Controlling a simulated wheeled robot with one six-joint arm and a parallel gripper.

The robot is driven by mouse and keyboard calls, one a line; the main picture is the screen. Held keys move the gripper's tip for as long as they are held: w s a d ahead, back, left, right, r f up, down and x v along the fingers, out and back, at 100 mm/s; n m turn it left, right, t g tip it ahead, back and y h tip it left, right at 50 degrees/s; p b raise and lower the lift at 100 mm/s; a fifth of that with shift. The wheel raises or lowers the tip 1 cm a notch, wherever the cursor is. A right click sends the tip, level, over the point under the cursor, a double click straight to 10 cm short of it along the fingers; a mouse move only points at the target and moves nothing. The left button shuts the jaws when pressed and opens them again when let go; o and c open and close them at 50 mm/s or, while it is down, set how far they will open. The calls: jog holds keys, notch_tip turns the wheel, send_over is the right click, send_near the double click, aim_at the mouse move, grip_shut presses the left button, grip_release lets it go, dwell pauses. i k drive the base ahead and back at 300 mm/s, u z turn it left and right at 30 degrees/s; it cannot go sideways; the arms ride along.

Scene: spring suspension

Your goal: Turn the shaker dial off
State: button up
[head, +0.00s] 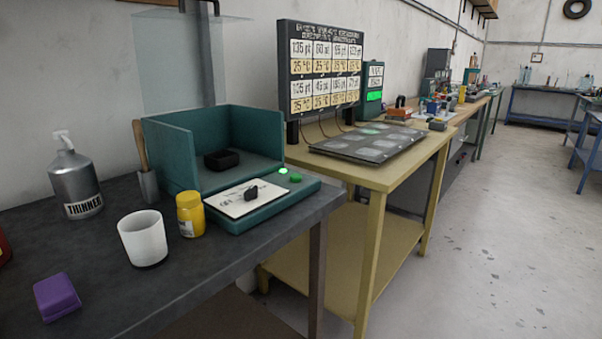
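The shaker is a teal open-topped box (172,160) on the dark bench, with a sloped front ledge. A white label plate (228,204) lies on that ledge, with small dark lettering at its left end that I cannot read for sure. The black dial knob (251,194) sits on the plate, right of its middle. Its exact pointing direction is too small to tell. A bright green lamp (283,171) glows beside the plate, and a darker green button (296,177) is next to it. A black tray-like piece (221,159) sits inside the box. My gripper is not in view.
On the dark bench (100,263) stand a yellow jar (190,214) and a white cup (143,238) near the shaker's front left, a thinner bottle (74,176), a brush in a holder (148,185) and a purple block (57,296). A yellow table (402,178) adjoins; floor at right is clear.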

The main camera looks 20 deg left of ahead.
aim_at(251, 193)
jog(key=u, duration=0.05)
jog(key=i, duration=0.7)
jog(key=u, duration=0.75)
jog(key=i, duration=0.65)
jog(key=u, duration=0.6)
